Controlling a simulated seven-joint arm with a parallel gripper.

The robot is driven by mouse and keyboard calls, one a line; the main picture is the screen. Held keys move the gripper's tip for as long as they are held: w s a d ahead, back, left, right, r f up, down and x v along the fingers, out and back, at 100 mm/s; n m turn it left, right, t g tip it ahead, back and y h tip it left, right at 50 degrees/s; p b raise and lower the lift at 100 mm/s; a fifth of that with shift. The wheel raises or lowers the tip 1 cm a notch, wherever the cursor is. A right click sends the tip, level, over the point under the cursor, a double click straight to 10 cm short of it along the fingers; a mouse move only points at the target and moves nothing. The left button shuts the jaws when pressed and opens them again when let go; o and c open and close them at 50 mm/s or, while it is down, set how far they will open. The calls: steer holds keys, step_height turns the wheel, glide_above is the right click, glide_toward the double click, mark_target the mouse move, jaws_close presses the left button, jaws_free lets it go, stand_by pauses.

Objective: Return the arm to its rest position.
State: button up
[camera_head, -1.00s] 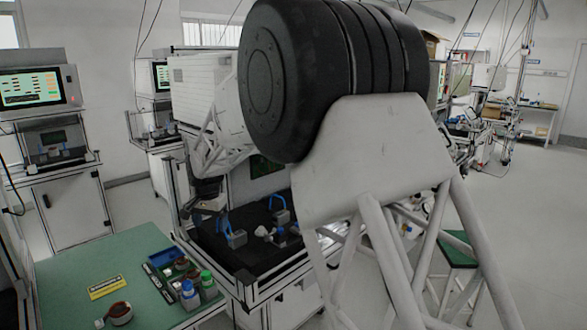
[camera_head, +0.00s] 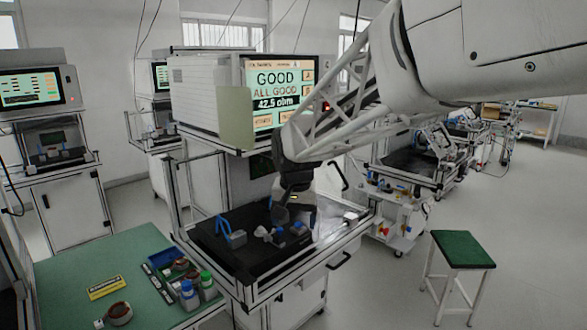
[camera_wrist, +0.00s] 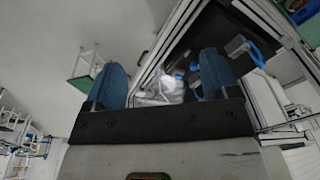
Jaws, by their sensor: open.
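My arm reaches in from the upper right in the head view, and its dark wrist hangs over the right part of the test bench. My gripper (camera_wrist: 163,75) shows in the wrist view with two blue-grey fingers spread apart and nothing held between them. In the head view its fingertips are small and dark, hard to make out against the bench. The bench's black work surface (camera_head: 228,262) carries a blue-handled fixture (camera_head: 231,234) and some small white and blue parts. The screen (camera_head: 277,92) above reads "GOOD", "ALL GOOD" and "42.5 ohm".
A green-topped table (camera_head: 75,275) at lower left holds a blue bin (camera_head: 166,257), bottles, a yellow label (camera_head: 107,288) and a copper-coloured ring part (camera_head: 119,313). A green stool (camera_head: 461,250) stands at right on open floor. Rails edge the bench.

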steer(key=s+d+f, duration=0.1)
steer(key=s+d, duration=0.5)
steer(key=s, duration=0.4)
steer(key=s+d+f, duration=0.1)
steer(key=s+d, duration=0.5)
steer(key=s, duration=0.5)
steer(key=s+d+f+n+t, duration=0.1)
steer(key=s+d+f, duration=0.1)
steer(key=s+d, duration=0.4)
steer(key=s, duration=0.4)
steer(key=shift+s+d+h, duration=0.15)
steer(key=shift+d+h, duration=0.05)
steer(key=shift+h, duration=0.1)
